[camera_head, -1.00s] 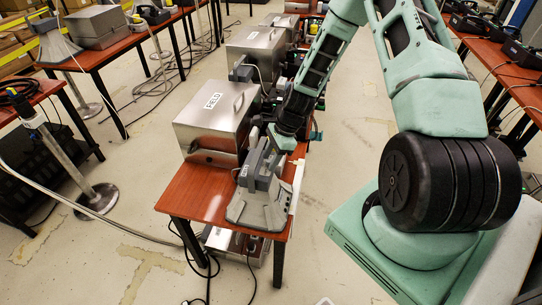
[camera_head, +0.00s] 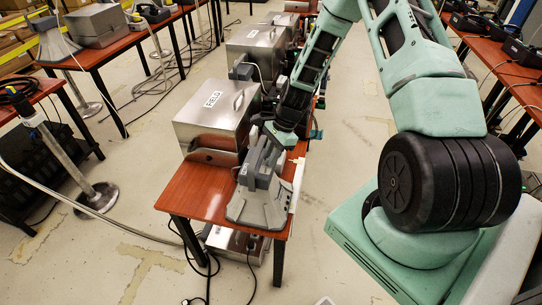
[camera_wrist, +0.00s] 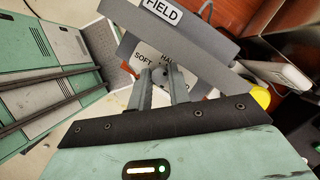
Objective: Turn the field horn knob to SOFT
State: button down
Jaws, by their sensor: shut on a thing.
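The grey field horn (camera_head: 256,206) stands at the near end of a red-brown table. In the wrist view a grey bar with a FIELD label (camera_wrist: 162,12) crosses the top. Below it is a white panel (camera_wrist: 128,50) with a SOFT mark on the left and a partly hidden mark beginning "HA" to its right. My gripper (camera_wrist: 161,76) is at this panel, its two fingers close together and shut on the knob, which they mostly hide. The knob's pointing direction cannot be told. In the head view my gripper (camera_head: 279,138) reaches the back of the horn from above.
A steel box (camera_head: 215,115) labelled FIELD stands right behind the horn on the table (camera_head: 185,196). More steel boxes follow farther back. A yellow round part (camera_wrist: 260,97) lies right of the fingers. Cables run over the floor at left.

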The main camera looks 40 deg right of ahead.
jog(key=shift+w+n+g+b, duration=0.1)
jog(key=shift+n+g+b, duration=0.35)
jog(key=shift+n, duration=1.15)
jog(key=shift+g, duration=0.25)
jog(key=c, duration=1.3)
grip_release()
jog(key=b+v, duration=0.4)
jog(key=v, duration=1.3)
jog(key=shift+r, duration=0.2)
jog(key=shift+d, duration=0.1)
